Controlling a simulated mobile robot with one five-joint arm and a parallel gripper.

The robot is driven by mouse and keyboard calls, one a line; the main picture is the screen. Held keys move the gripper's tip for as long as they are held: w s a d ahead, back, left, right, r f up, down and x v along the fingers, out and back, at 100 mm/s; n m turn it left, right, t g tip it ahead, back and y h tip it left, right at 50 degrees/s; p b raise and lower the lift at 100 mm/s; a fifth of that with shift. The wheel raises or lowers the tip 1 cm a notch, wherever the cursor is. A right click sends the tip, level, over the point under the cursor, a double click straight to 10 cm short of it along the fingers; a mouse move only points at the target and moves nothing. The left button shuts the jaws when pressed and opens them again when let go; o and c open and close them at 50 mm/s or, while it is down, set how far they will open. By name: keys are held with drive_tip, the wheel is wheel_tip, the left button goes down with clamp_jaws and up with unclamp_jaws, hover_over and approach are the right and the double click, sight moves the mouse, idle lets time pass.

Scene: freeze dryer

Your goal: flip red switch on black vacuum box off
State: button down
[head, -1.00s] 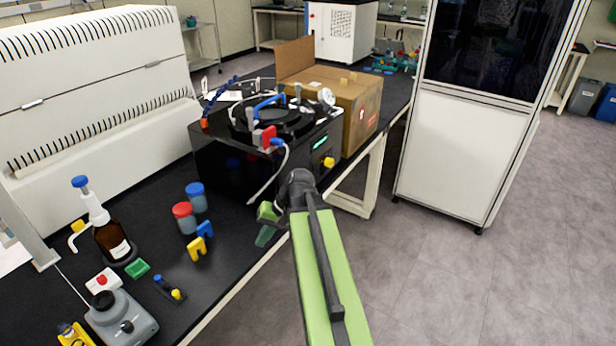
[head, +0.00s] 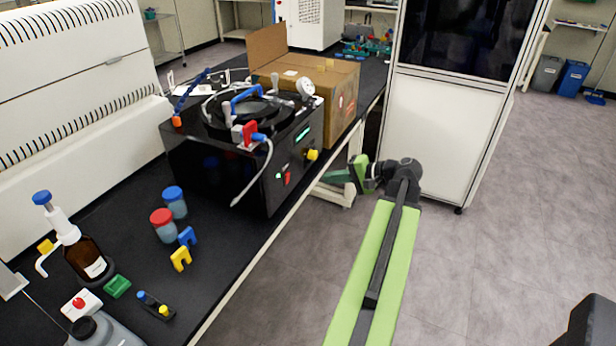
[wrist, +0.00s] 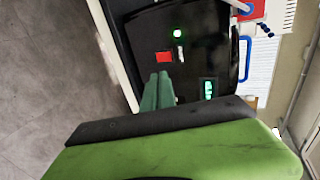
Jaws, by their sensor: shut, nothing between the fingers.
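The black vacuum box (head: 228,178) stands on the dark bench, left of my gripper in the head view. Its front face carries a small red switch (head: 287,178) low down, beside a small green light. In the wrist view the red switch (wrist: 164,57) shows just beyond the fingertips, with a lit green light (wrist: 178,34) near it. My gripper (head: 328,178) is shut and empty, with its green fingers pointing left toward the front face. It also shows in the wrist view (wrist: 158,78). I cannot tell the exact gap between fingertips and switch.
A yellow knob (head: 313,154) and a green display (head: 302,133) sit on the same face. A cardboard box (head: 345,93) stands behind the black box.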

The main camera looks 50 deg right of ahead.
drive_tip(key=b, duration=0.4)
approach(288, 176)
wheel_tip(288, 176, down, 4)
drive_tip(key=w, duration=0.1)
drive_tip(key=shift+w+a+r+p, duration=0.15)
drive_tip(key=shift+w+a+r, duration=0.05)
drive_tip(key=shift+w, duration=0.55)
drive_tip(key=shift+w+a+r+p, duration=0.15)
drive_tip(key=shift+w+a+r, duration=0.05)
drive_tip(key=shift+w, duration=0.6)
drive_tip(key=shift+w+a+r+p, duration=0.15)
drive_tip(key=shift+w+a+r, duration=0.05)
drive_tip(key=shift+w, duration=0.55)
